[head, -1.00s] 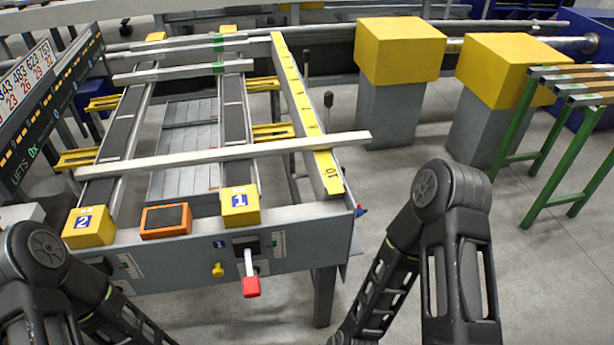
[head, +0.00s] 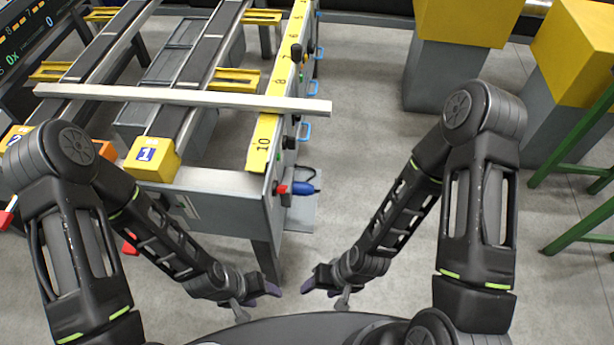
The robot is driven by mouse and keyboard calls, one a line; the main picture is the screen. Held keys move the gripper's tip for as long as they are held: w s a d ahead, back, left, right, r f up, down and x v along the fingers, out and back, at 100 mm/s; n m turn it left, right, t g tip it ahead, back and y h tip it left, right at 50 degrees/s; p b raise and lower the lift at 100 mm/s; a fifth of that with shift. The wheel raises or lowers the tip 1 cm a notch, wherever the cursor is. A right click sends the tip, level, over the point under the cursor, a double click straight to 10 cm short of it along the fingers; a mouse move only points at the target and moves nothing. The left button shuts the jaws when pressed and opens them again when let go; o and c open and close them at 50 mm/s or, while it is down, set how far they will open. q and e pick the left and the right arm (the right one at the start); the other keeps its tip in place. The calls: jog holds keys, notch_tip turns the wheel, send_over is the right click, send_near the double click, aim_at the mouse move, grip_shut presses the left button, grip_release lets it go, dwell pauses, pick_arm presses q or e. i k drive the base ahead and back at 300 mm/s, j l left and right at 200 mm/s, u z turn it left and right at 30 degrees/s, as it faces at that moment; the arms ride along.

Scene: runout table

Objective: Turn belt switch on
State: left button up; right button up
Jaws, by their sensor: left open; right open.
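The runout table's grey front panel (head: 222,205) shows at left, below the yellow block marked 1 (head: 152,158). A red lever tip (head: 130,244) shows below the panel, mostly hidden behind my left arm. Another red tip (head: 6,219) is at the far left edge. At the table's right corner are a small red part (head: 282,189) and a blue part (head: 304,188). I cannot tell which is the belt switch. My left gripper (head: 272,289) and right gripper (head: 308,286) are open and empty, low in front of the table, apart from it.
A long pale bar (head: 185,97) lies across the table's belts and overhangs its right side. Yellow-topped grey pedestals (head: 455,75) stand at the right, with a green-legged rack (head: 575,150) beside them. The floor (head: 360,140) between table and pedestals is clear.

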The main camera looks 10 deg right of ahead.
aim_at(278, 189)
jog(key=l+u, duration=0.65)
jog(key=u, duration=0.15)
jog(key=l, duration=0.5)
jog(key=l+u, duration=0.15)
jog(key=l, duration=0.4)
jog(key=k+l, duration=0.1)
jog(key=l, duration=0.4)
jog(key=l+u, duration=0.1)
jog(key=l, duration=0.4)
jog(key=k+l+u, duration=0.1)
jog(key=l, duration=0.45)
jog(key=k+l, duration=0.15)
jog(key=l, duration=0.35)
jog(key=l+u, duration=0.1)
jog(key=l, duration=0.4)
jog(key=k, duration=0.05)
